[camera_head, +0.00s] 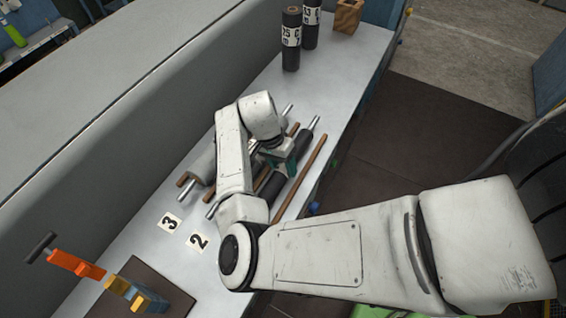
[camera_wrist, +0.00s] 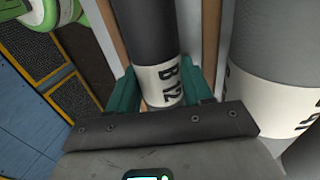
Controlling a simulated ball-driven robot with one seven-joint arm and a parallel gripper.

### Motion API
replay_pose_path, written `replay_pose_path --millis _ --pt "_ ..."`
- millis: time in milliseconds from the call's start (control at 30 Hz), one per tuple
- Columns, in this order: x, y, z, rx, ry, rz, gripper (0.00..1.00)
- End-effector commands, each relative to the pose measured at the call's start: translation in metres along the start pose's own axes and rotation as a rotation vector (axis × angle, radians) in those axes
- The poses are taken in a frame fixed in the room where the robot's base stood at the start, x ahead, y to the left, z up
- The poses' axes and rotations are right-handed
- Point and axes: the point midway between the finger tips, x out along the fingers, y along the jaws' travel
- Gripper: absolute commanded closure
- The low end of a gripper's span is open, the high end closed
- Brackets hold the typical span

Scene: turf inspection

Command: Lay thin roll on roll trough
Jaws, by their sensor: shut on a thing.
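A thin dark roll (camera_wrist: 149,40) with a white band marked "B12" is between the teal fingers of my gripper (camera_wrist: 162,92) in the wrist view. My gripper (camera_head: 284,162) is shut on it. In the head view this dark roll (camera_head: 302,153) slants over the bench, with a silver shaft end showing. Wooden rails (camera_head: 301,181) run along both sides of it, like a trough; the wrist view shows a rail (camera_wrist: 109,30) to its left. My arm hides part of the roll and rails. I cannot tell whether the roll rests on the trough.
A thicker grey roll (camera_wrist: 275,60) with a white band lies close on the right in the wrist view. Cards "3" (camera_head: 169,222) and "2" (camera_head: 197,242) lie on the bench. An orange tool (camera_head: 75,263) is front left.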

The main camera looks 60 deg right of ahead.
Motion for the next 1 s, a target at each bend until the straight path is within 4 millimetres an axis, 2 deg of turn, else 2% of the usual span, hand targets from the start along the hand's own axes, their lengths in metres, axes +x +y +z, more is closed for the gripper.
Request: replay_pose_path --millis 433,467,733,1000 --pt "-0.0008 -0.0001 -0.0002 0.0 0.001 0.0 1.0" --pt "-0.0008 -0.0001 -0.0002 0.0 0.001 0.0 0.47" --pt "-0.0004 -0.0002 -0.0001 0.0 0.0 -0.001 0.21" --pt "0.0003 -0.0009 0.0003 -0.001 -0.001 -0.003 0.2"
